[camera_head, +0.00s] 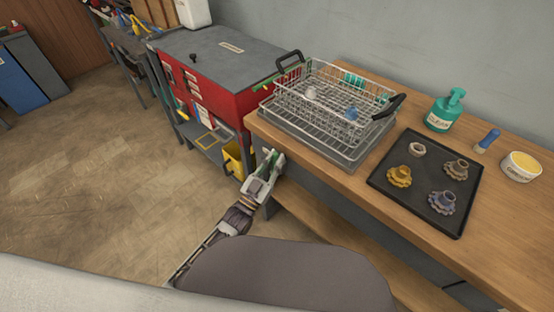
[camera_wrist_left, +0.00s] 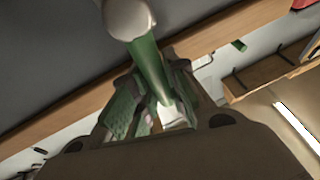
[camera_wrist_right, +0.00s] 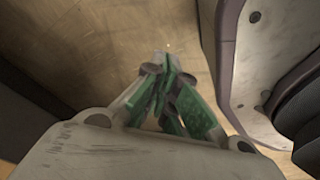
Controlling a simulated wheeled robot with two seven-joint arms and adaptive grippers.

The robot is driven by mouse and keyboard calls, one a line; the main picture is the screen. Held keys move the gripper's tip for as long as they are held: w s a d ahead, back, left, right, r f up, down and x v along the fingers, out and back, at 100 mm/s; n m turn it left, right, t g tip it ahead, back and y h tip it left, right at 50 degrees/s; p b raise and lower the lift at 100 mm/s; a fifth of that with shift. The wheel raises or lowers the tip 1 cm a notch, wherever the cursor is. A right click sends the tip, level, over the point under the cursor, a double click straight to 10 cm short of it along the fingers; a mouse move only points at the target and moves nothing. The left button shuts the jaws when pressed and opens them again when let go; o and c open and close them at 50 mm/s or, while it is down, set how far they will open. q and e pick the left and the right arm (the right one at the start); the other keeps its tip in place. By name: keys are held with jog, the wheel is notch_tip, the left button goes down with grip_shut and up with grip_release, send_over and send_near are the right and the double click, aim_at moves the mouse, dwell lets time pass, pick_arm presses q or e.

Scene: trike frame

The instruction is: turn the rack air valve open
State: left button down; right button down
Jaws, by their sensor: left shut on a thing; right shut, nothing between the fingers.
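The rack air valve shows in the left wrist view as a green lever (camera_wrist_left: 148,62) running from a round grey hub (camera_wrist_left: 128,17). My left gripper (camera_wrist_left: 160,105) is shut on this lever, its green-padded fingers to either side of it. In the head view my left gripper (camera_head: 270,163) is at the left end of the wooden bench, just below its top edge; the valve cannot be made out there. My right gripper (camera_wrist_right: 167,72) is shut and empty above the floor in the right wrist view. It is not in the head view.
The bench (camera_head: 330,185) carries a wire rack (camera_head: 330,95), a black tray (camera_head: 425,180) with several sprocket-like parts, and a green pump bottle (camera_head: 445,110). A red cabinet (camera_head: 215,95) and a yellow bin (camera_head: 236,160) stand close beside my left gripper. The floor at left is clear.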

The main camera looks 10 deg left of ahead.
pick_arm(q)
jog(key=shift+w+a+n+y+p, duration=0.25)
jog(key=shift+n+y+p, duration=0.3)
jog(key=shift+n, duration=0.35)
pick_arm(e)
jog(key=shift+s+d+f, duration=0.15)
jog(key=shift+s+d, duration=0.15)
jog(key=shift+s, duration=0.25)
jog(key=shift+s+d+f, duration=0.15)
jog(key=shift+s+d, duration=0.15)
jog(key=shift+s, duration=0.2)
pick_arm(q)
jog(key=c, duration=1.4)
grip_release()
jog(key=shift+a, duration=0.1)
jog(key=shift+v, duration=6.05)
